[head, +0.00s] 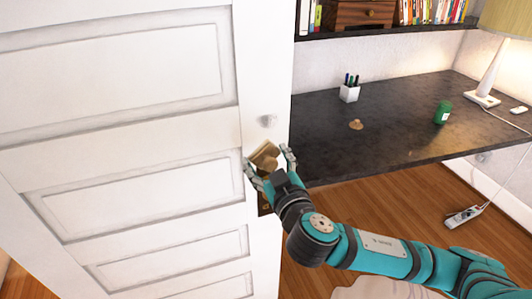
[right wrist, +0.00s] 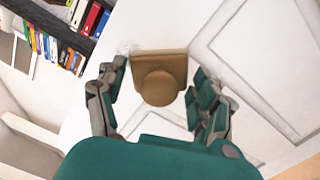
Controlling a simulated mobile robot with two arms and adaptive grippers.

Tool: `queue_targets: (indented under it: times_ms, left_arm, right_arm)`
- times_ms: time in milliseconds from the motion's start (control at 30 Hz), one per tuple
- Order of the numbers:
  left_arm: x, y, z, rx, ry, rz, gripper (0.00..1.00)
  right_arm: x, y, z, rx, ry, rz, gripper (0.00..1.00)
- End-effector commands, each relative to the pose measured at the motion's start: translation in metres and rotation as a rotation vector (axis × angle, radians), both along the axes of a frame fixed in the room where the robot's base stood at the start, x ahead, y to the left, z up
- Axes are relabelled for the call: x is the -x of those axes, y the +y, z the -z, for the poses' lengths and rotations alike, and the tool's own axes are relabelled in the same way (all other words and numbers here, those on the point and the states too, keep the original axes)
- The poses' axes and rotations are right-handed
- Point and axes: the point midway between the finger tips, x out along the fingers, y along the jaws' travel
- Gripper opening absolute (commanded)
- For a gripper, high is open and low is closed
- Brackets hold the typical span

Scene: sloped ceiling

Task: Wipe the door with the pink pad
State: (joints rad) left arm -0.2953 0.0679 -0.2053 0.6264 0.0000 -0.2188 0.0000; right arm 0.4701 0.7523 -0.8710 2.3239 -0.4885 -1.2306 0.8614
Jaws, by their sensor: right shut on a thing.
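The white panelled door (head: 120,130) fills the left of the head view. My right gripper (head: 268,157) is at the door's right edge, shut on a pad (head: 264,155). The pad looks tan or brown, not pink, with a flat plate and a round knob; in the right wrist view the pad (right wrist: 162,80) sits between the fingers. It is at or very close to the door face; I cannot tell whether it touches. My left gripper is not in view.
A dark desk (head: 390,130) stands right of the door, with a pen cup (head: 349,93), a green object (head: 442,113), a small tan item (head: 356,125) and a lamp (head: 488,80). A bookshelf (head: 385,30) is above. A power strip (head: 463,216) lies on the wooden floor.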

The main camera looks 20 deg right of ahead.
Motion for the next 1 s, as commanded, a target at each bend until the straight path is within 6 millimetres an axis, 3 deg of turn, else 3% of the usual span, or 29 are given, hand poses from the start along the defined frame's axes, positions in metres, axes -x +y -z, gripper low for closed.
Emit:
queue_targets:
  times_ms: [100, 200, 700, 1000]
  left_arm:
    - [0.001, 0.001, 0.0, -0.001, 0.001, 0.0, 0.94]
    - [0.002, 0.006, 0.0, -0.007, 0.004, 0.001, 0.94]
    - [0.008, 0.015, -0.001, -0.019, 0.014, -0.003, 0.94]
    - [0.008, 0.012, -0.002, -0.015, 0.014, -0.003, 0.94]
  right_arm:
    - [0.0, 0.003, -0.02, -0.002, -0.055, -0.01, 0.43]
    - [-0.003, 0.003, -0.024, -0.001, -0.067, -0.011, 0.43]
    - [-0.049, 0.002, -0.024, 0.0, -0.066, -0.008, 0.43]
    - [-0.06, 0.002, -0.023, -0.002, -0.064, -0.008, 0.42]
